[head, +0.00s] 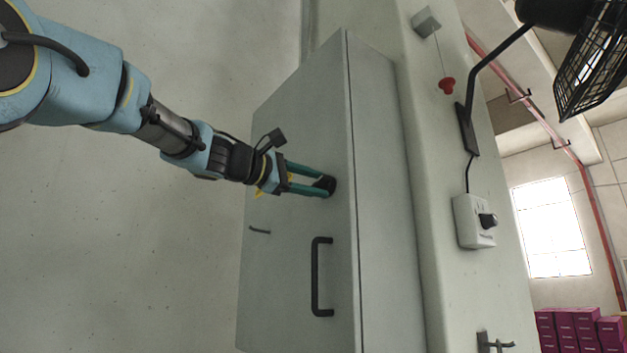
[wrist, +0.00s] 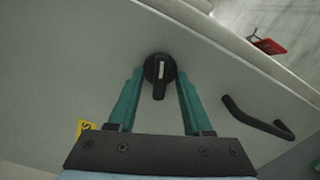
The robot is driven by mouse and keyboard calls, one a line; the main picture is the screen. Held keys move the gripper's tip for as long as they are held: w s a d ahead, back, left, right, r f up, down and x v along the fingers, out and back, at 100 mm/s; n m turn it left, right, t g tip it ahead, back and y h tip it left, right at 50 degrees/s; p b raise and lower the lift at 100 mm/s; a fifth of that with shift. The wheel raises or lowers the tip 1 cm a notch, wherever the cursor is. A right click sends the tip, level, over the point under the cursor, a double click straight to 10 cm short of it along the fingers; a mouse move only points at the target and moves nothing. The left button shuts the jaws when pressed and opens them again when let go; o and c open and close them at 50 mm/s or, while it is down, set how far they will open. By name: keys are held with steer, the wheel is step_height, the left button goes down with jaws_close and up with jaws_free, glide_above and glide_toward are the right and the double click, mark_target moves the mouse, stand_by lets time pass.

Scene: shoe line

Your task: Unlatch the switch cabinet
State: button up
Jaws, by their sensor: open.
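The grey switch cabinet (head: 285,290) is fixed to the wall in the middle of the head view, its door closed. Its black round latch knob (head: 330,184) is on the upper part of the door, partly behind my fingers. In the wrist view the knob (wrist: 160,69) shows a pale mark and a handle part pointing down toward my palm. My gripper (head: 322,186) is open, with its teal fingertips on either side of the knob; I cannot tell whether they touch it. The wrist view also shows my gripper (wrist: 159,80) around the knob.
A black bar handle (head: 316,277) is below the knob on the door. To the right, the wall carries a white switch box (head: 473,221), a red pull knob (head: 447,86) on a cord and a black caged fan (head: 592,60). Purple boxes (head: 580,328) are stacked at lower right.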

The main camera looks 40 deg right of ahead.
jaws_close()
stand_by(0.3)
steer(key=shift+f, duration=0.1)
steer(key=m+b, duration=0.2)
steer(key=b, duration=0.1)
steer(key=shift+f, duration=0.3)
steer(key=shift+r+m+b, duration=0.15)
steer(key=shift+m+b, duration=0.65)
steer(key=shift+b, duration=0.25)
steer(key=shift+r+m, duration=0.2)
steer(key=shift+m, duration=0.1)
